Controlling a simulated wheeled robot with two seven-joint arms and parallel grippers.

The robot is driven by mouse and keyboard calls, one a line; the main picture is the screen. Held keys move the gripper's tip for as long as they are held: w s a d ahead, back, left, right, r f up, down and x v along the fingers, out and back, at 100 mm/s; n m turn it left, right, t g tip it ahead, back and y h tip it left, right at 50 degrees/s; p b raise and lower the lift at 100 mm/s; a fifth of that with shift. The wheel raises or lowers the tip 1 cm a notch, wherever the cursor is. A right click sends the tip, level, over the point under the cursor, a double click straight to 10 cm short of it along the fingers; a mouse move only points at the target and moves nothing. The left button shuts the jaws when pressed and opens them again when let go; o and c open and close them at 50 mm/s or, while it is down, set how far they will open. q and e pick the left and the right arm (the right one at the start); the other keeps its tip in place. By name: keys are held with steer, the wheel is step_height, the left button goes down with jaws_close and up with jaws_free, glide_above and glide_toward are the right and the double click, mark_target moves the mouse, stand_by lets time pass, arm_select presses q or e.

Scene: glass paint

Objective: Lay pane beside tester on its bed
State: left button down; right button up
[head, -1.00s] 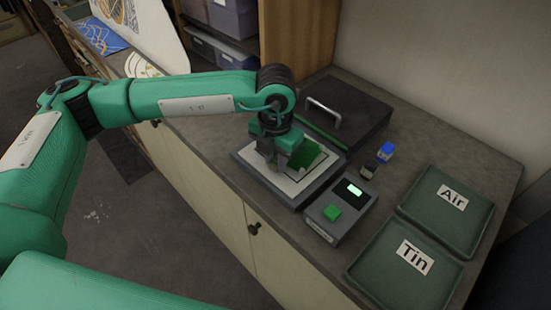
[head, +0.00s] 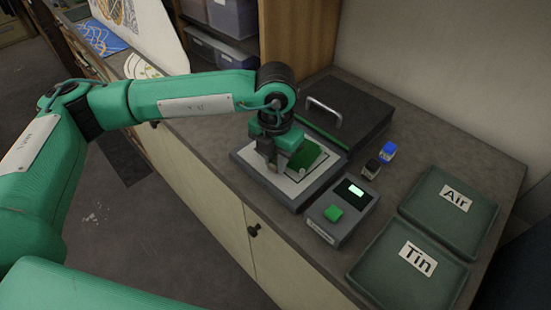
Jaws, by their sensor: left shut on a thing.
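The green pane (head: 307,160) is at the tester's bed (head: 314,190), a white plate with a dark outline and a grey frame. My left gripper (head: 283,172) points down over the bed, shut on the pane's left edge. The pane looks tilted; I cannot tell whether its lower edge touches the bed. The tester (head: 342,211) is a grey box with a lit display and a green button, just right of the bed. My right gripper is out of view.
A dark case (head: 345,108) with a metal handle stands behind the bed. Two small bottles, one black-capped (head: 372,168) and one blue-capped (head: 388,151), stand behind the tester. Trays labelled Air (head: 476,214) and Tin (head: 388,281) lie at right.

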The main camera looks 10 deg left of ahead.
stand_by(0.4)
arm_select(q)
steer(key=shift+f+b, duration=0.15)
steer(key=shift+b, duration=0.2)
steer(key=c, duration=1.2)
jaws_free()
steer(key=shift+o, duration=0.3)
